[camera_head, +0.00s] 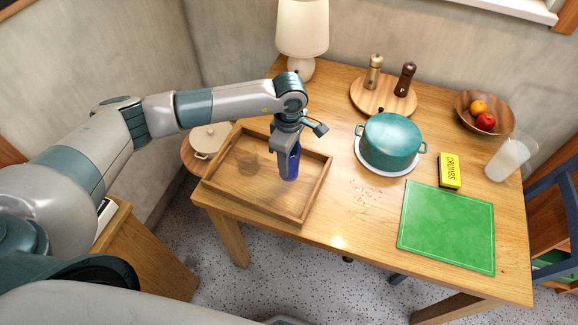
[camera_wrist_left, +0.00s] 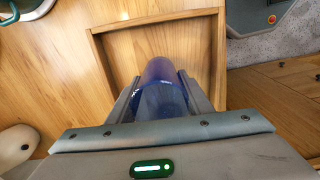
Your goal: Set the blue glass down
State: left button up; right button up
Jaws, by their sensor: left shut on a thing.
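The blue glass (camera_head: 291,165) is in my left gripper (camera_head: 287,160), over the wooden tray (camera_head: 243,205) on the table. In the left wrist view the blue glass (camera_wrist_left: 160,90) sits between the two fingers of my left gripper (camera_wrist_left: 160,95), which is shut on it. The glass looks upright. I cannot tell whether its base touches the tray floor. The fingers hide part of its side. My right gripper does not show in either view.
A clear glass (camera_head: 247,160) seems to stand in the tray's far left part. A teal pot (camera_head: 390,140) stands right of the tray, with a green board (camera_head: 447,226), a yellow box (camera_head: 450,171) and a pitcher (camera_head: 507,160) further right. The tray's front part is clear.

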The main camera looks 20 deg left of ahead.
pick_arm(q)
jog(key=shift+f+p, duration=0.5)
jog(key=shift+f, duration=0.1)
notch_tip(320, 180, down, 2)
jog(key=shift+p, duration=0.5)
jog(key=shift+f, duration=0.35)
jog(key=shift+f, duration=0.1)
jog(key=shift+f, duration=0.1)
jog(key=o, duration=1.2)
jog(key=shift+r, duration=0.3)
